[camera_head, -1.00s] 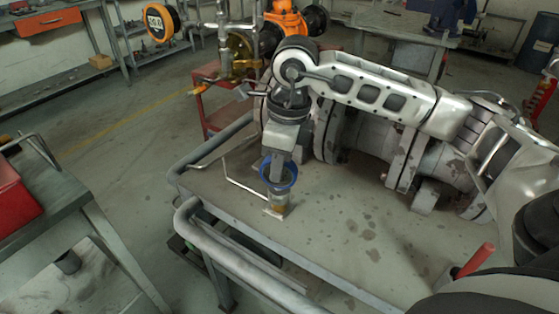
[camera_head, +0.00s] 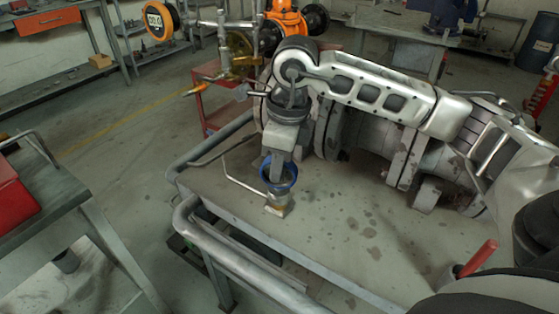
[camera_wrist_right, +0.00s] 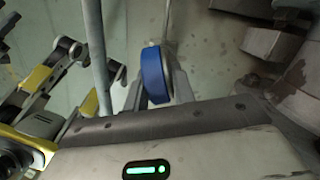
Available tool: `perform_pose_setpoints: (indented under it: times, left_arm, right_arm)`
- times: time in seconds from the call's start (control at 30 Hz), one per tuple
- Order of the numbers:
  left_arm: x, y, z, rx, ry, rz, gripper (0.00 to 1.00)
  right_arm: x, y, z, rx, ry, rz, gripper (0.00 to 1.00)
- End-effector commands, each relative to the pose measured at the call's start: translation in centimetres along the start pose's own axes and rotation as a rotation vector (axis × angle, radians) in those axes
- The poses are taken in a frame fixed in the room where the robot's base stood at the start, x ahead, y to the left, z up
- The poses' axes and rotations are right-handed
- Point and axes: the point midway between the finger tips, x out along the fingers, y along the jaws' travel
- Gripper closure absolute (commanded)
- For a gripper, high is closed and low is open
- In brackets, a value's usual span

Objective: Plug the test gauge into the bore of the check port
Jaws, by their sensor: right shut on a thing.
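My right gripper (camera_head: 279,172) points down over the bench near its left end and is shut on a blue-rimmed round part, which I take for the test gauge (camera_head: 293,176). The blue disc edge also shows between the fingers in the right wrist view (camera_wrist_right: 155,76). Below the blue rim is a short grey and brass-coloured piece (camera_head: 278,202) standing on the bench top. I cannot tell whether it is the gauge's stem or the check port, and no bore opening shows. My left gripper is not in view.
The grey bench (camera_head: 350,230) has a tubular rail (camera_head: 225,250) along its front left. A thin bent rod (camera_head: 240,183) lies left of the gripper. Large grey pipework (camera_head: 400,155) stands behind my right arm. A red handle (camera_head: 480,258) rises at the right. The bench middle is clear.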

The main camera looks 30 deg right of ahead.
Motion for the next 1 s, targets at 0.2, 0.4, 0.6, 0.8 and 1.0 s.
perform_pose_setpoints:
  times: [0.2, 0.4, 0.6, 0.8, 1.0]
  left_arm:
    - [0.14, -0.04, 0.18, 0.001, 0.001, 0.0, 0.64]
    - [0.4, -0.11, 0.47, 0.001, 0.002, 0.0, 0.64]
    - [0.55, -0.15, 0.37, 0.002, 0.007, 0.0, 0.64]
    - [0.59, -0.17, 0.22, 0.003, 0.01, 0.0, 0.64]
    - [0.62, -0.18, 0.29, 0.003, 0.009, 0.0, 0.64]
  right_arm:
    - [0.17, -0.02, 0.01, 0.0, -0.002, -0.001, 1.0]
    - [0.54, -0.02, -0.03, 0.0, -0.002, -0.001, 1.0]
    - [0.63, -0.03, -0.04, 0.0, -0.002, -0.001, 1.0]
    - [0.6, -0.03, -0.03, 0.0, -0.002, -0.001, 1.0]
    - [0.67, -0.02, -0.04, 0.0, -0.002, -0.001, 1.0]
